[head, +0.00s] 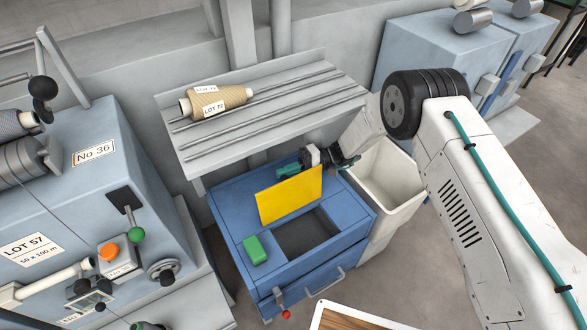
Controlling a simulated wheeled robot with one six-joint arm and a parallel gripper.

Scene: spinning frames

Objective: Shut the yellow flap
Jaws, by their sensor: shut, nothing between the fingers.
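The yellow flap (290,195) stands steeply raised at the back edge of a dark square opening (306,236) in the top of the blue cabinet (233,208). My gripper (293,169) is shut and empty. It is at the flap's upper edge, on the far side of the flap in the picture. I cannot tell whether it touches the flap. My arm reaches in from the right.
A green block (255,250) lies on the cabinet top, left of the opening. A white bin (385,178) stands right of the cabinet. A sloped grey rack (270,110) with a yarn cone (217,100) is behind. A blue machine (85,180) stands left.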

